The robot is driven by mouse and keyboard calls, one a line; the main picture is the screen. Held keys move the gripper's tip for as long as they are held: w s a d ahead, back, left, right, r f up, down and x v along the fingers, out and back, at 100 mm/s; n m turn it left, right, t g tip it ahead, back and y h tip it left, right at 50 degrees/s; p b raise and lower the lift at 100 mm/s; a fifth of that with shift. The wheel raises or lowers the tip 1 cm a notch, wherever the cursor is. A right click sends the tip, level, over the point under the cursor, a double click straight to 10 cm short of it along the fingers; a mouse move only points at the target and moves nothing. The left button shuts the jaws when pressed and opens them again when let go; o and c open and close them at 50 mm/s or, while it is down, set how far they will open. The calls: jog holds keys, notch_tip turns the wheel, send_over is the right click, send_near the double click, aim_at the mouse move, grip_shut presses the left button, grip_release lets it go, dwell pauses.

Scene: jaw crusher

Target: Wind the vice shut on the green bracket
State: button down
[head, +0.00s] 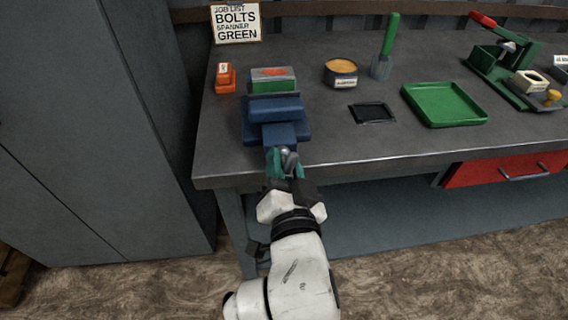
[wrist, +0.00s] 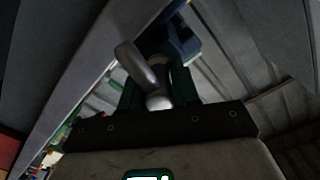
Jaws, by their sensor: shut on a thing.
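The blue vice (head: 275,108) stands near the front edge of the workbench, left of its middle. Its grey handle (head: 287,155) points out past the front edge. My gripper (head: 283,162) is shut on the handle in front of the vice. In the wrist view the handle (wrist: 138,66) rises as a rounded grey bar between the green fingers (wrist: 156,92), with part of the blue vice (wrist: 180,42) beyond. A green block with a grey and orange top (head: 273,80) shows just behind the vice's front jaw. I cannot tell whether it is the bracket or whether the jaws touch it.
An orange item (head: 225,78) is left of the vice. A round tin (head: 341,73), a dark tray (head: 373,112), a green tray (head: 444,104) and a green press (head: 503,62) lie to the right. A tall grey cabinet (head: 90,120) stands close at left.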

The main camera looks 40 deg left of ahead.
jog(key=shift+r, duration=0.1)
jog(key=c, duration=0.9)
grip_release()
jog(key=v, duration=1)
jog(key=shift+s+d+p, duration=0.25)
jog(key=shift+s+p, duration=0.1)
jog(key=shift+p, duration=0.05)
